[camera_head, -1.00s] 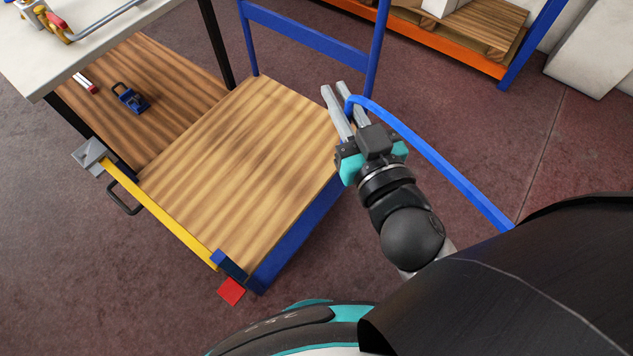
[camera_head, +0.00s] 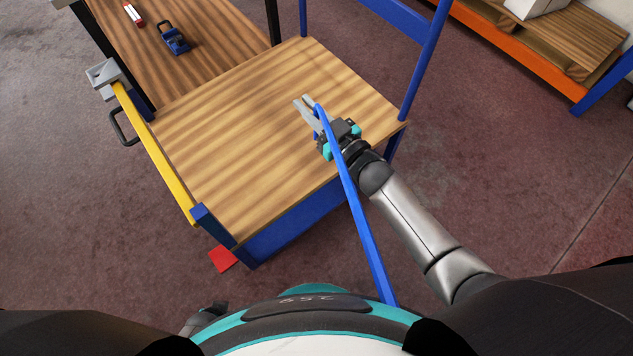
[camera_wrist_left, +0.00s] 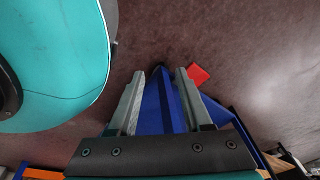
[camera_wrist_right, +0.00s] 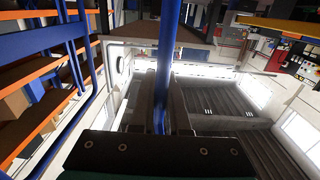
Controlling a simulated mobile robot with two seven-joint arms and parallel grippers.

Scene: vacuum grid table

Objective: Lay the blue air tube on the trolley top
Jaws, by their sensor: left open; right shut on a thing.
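The blue air tube (camera_head: 352,195) is held near its far end by my right gripper (camera_head: 311,104), over the wooden trolley top (camera_head: 240,120). From there it runs down past my right forearm to my body, where its lower end is hidden. In the right wrist view the tube (camera_wrist_right: 167,55) stands between the fingers (camera_wrist_right: 160,105), which are shut on it. I cannot tell whether the tube touches the top. In the left wrist view my left gripper (camera_wrist_left: 160,85) is open, with blue trolley parts showing beyond and between its fingers.
A blue handle frame (camera_head: 425,60) rises at the trolley's right side. A yellow bar (camera_head: 160,155) runs along its left edge, and a red plate (camera_head: 223,258) shows by the front corner. A blue clamp-like tool (camera_head: 174,40) lies on a wooden shelf behind. The trolley top is otherwise clear.

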